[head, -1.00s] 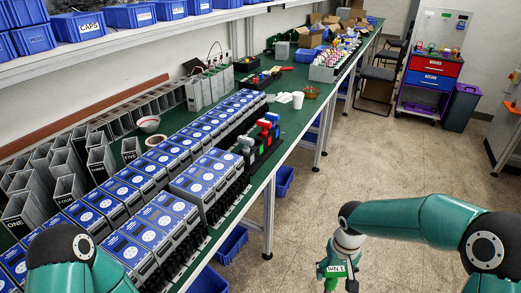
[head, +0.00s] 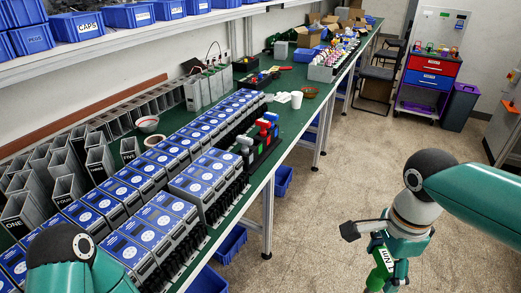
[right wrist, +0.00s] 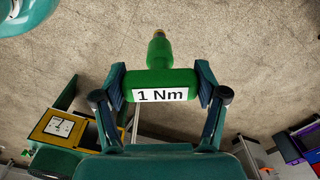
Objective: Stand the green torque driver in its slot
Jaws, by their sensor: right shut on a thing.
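The green torque driver (head: 376,277) with a white Nm label is held in my right gripper (head: 377,250), over the floor to the right of the bench. In the right wrist view the driver (right wrist: 160,77) lies crosswise between the two fingers of the gripper (right wrist: 162,88), its label reads 1 Nm, and its narrow tip points away from the gripper. A dark stand (head: 266,158) with red, blue-black and grey-topped drivers is at the bench's right edge; its slots are too small to make out. My left gripper is out of view; only my left arm shows.
The green bench (head: 290,130) carries rows of blue-topped units (head: 165,180) left of the stand. A white cup (head: 296,100) stands behind it. Open floor (head: 320,200) lies between bench and right arm. A red and blue tool cart (head: 432,75) is at the back right.

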